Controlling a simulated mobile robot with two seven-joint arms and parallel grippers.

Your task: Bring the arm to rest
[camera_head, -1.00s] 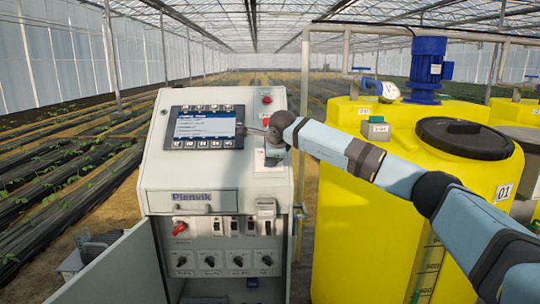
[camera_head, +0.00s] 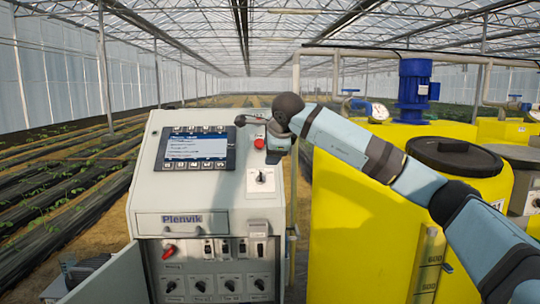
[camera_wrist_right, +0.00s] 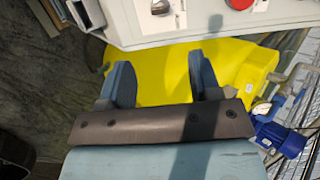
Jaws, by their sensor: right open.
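My right arm (camera_head: 340,135) comes in from the right and reaches across in front of the yellow tank to the control cabinet. My right gripper (camera_wrist_right: 161,78) is open and empty in the wrist view, with its two blue fingers apart. In the head view the gripper (camera_head: 245,120) is near the cabinet's upper right edge, above and beside the screen. It looks clear of the panel, but the exact gap cannot be told. My left gripper is not in view.
The grey cabinet (camera_head: 150,200) carries a screen (camera_head: 195,149), a red button (camera_head: 259,143) and several knobs. Its lower door (camera_head: 110,280) stands open. The yellow tank (camera_head: 355,240) with a black lid (camera_head: 454,156) and blue motor (camera_head: 413,90) stands at right.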

